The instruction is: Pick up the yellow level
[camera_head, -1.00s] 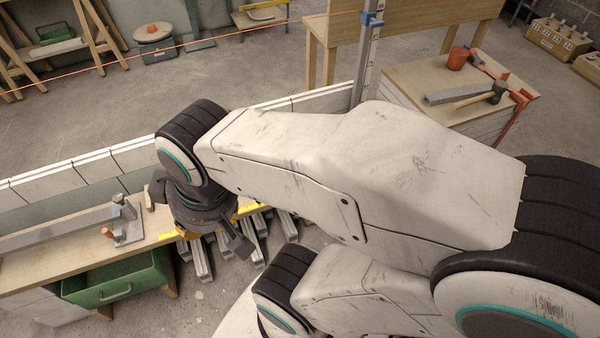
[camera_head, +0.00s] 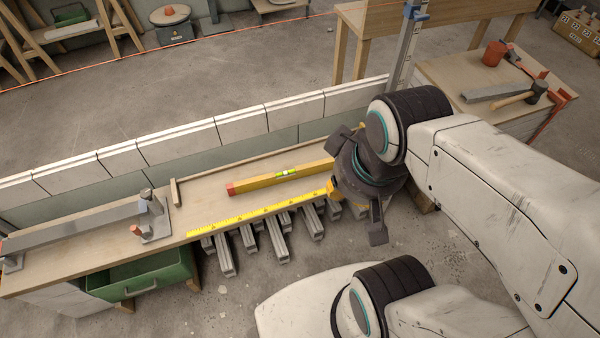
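The yellow level (camera_head: 270,181) lies on the wooden workbench (camera_head: 215,205), long side roughly across the picture. It has a red end cap at its left end and a green vial near its middle. Its right end reaches to or under my gripper, so that end is hidden. My gripper (camera_head: 362,182) is above the right part of the bench, seen from above, with its dark fingers spread apart. It appears open. I cannot tell its height over the bench, and the space between the fingertips is hidden.
An extended yellow tape measure (camera_head: 258,213) lies along the bench's front edge. A metal bar with a clamp (camera_head: 152,215) is at left. A low block wall (camera_head: 180,145) runs behind. Grey metal profiles (camera_head: 272,240) jut out below the front. A green drawer (camera_head: 140,280) sits below left.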

